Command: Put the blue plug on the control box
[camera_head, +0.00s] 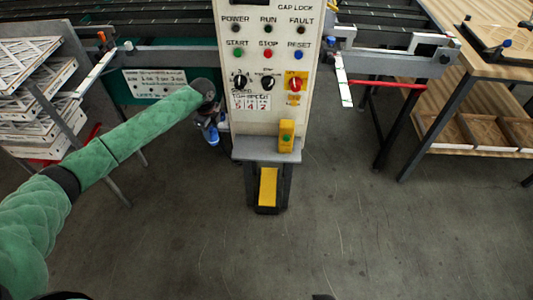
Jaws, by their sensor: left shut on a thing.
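The control box (263,110) is a tall pale panel in the upper middle of the head view. It carries POWER, RUN and FAULT lamps, START, STOP and RESET buttons, black knobs and a red-and-yellow switch (295,84). My left arm, in a green sleeve, reaches in from the lower left. My left gripper (212,123) is just left of the panel's lower part, small and partly hidden by the wrist. It is shut on the blue plug (212,138), which shows as a small blue piece at its tip. My right gripper is not in view.
A grey ledge (252,156) below the panel holds a yellow box with a green button (286,136). A yellow pedal (268,187) is under it. A rack of white filters (35,80) stands left, a wooden table (480,30) right. The front floor is clear.

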